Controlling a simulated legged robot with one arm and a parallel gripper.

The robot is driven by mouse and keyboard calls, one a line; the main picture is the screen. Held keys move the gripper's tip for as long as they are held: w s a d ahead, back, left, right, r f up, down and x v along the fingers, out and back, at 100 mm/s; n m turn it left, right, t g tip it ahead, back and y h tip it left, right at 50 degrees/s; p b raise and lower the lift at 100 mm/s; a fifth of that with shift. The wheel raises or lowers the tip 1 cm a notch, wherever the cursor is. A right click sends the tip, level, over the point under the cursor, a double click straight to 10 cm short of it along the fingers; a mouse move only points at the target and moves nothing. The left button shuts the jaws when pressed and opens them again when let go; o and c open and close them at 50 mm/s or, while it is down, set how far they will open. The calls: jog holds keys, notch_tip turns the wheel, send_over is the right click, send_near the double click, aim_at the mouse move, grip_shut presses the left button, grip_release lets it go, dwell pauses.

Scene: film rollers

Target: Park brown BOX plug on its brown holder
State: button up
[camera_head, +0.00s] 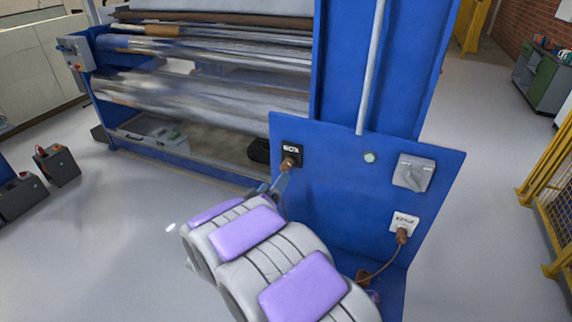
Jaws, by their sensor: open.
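A brown plug (289,163) sits at the black socket plate (291,149) on the blue panel, with a cable hanging below it. The lettering on the black plate is small and seems to read BOX. My gripper (274,190) is open, just below and left of this plug. My arm partly hides it, and I cannot tell whether it touches the plug or cable. A second brown plug (402,236) sits under a white socket plate (404,222), with a brown cable running down. A small brown piece (362,277) low on the panel may be the holder; my arm partly hides that area.
The blue panel (330,200) stands in front of the film roller machine (200,95). A grey switch box (413,173) and a round button (370,157) are on it. Yellow fencing (548,190) stands at right. Dark boxes (57,165) stand at left. The grey floor between is clear.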

jog(key=v, duration=0.7)
jog(key=shift+p, duration=0.3)
